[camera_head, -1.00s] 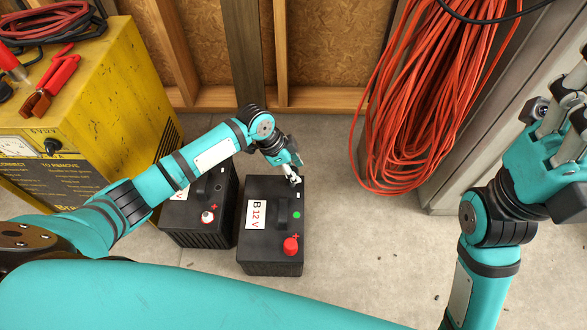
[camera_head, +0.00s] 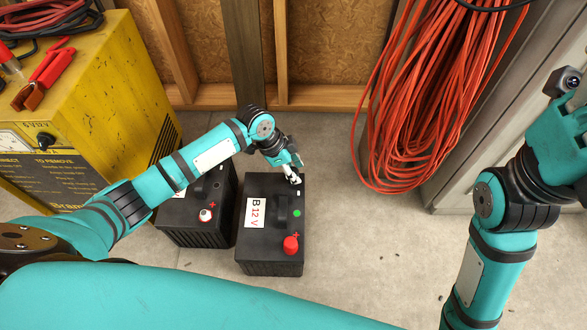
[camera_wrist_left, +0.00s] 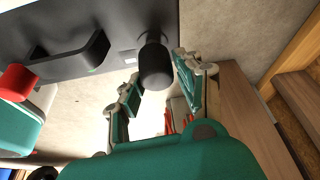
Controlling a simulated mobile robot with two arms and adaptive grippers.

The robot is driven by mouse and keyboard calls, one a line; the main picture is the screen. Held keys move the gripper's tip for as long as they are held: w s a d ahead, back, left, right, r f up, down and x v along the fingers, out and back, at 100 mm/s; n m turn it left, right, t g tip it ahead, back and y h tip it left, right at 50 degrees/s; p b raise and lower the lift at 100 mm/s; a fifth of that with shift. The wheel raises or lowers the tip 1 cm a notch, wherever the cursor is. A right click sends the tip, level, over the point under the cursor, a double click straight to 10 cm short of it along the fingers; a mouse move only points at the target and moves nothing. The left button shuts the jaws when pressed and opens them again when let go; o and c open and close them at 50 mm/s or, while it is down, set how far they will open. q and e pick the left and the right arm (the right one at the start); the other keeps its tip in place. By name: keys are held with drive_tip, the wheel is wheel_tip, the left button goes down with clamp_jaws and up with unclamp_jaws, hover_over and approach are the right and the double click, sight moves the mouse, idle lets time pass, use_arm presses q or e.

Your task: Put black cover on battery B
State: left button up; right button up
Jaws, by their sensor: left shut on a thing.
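Battery B (camera_head: 262,262) is a black box labelled "B 12 V" on the floor, with a handle and a red cover (camera_head: 290,244) on its near terminal. My left gripper (camera_head: 294,179) is at its far right corner. In the left wrist view the black cover (camera_wrist_left: 155,66), a dark rounded cylinder, sits between the left fingers (camera_wrist_left: 153,88), which are shut on it. It overlaps the edge of the battery top there; its underside is hidden, so I cannot tell whether it is seated.
A second black battery (camera_head: 195,238) stands close on the left of battery B. A yellow charger (camera_head: 100,100) is at the left. A coiled orange cable (camera_head: 430,100) hangs beside a grey cabinet. The floor (camera_head: 370,255) right of battery B is clear.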

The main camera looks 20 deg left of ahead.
use_arm(q)
drive_tip(key=shift+f+b, duration=0.3)
drive_tip(key=shift+f, duration=0.6)
idle(0.4)
drive_tip(key=o, duration=1.1)
